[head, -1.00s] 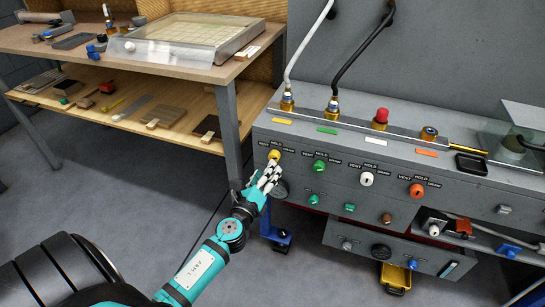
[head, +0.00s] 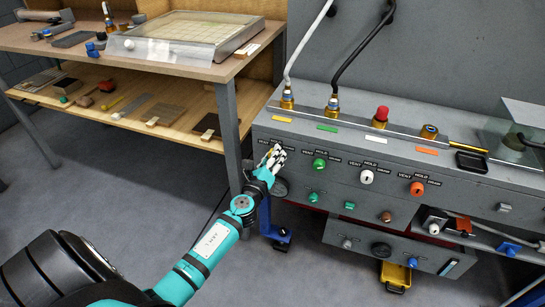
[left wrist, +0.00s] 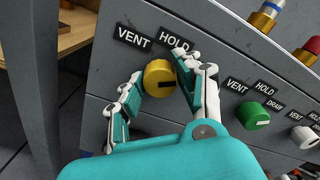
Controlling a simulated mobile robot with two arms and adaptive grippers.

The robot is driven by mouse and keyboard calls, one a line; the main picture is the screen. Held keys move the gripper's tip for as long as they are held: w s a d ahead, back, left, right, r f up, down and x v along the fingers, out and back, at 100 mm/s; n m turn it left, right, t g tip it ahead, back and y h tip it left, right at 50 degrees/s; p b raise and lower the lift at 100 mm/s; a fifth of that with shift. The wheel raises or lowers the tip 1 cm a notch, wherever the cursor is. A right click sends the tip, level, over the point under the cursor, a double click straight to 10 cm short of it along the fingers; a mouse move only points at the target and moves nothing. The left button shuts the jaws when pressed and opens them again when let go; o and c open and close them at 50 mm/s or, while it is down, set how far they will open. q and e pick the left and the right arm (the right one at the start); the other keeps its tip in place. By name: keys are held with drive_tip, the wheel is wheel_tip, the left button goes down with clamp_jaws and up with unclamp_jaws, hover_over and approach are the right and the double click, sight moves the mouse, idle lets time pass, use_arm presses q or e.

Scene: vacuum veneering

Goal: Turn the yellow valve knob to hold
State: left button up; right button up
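The yellow valve knob (left wrist: 158,76) sits on the grey panel below the VENT and HOLD labels (left wrist: 174,38). Its dark pointer mark faces right, away from VENT; its DRAW label is hidden behind a finger. My left gripper (left wrist: 157,68) is open around the knob, one finger on each side. A gap shows between the left finger and the knob; the right finger is very close to its edge, and I cannot tell if it touches. In the head view, my left gripper (head: 274,154) covers most of the knob. My right gripper is not in view.
The green knob (head: 319,164), white knob (head: 367,177) and orange knob (head: 416,188) stand to the right along the same panel. A wooden workbench (head: 218,72) is at the left. Grey floor (head: 120,210) is clear before the bench.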

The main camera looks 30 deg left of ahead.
use_arm(q)
drive_tip(key=c, duration=0.5)
drive_tip(key=shift+f+n+b, duration=0.1)
drive_tip(key=shift+n+b, duration=0.25)
drive_tip(key=shift+n, duration=5.55)
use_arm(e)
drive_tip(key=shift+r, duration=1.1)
use_arm(q)
drive_tip(key=o, duration=1.1)
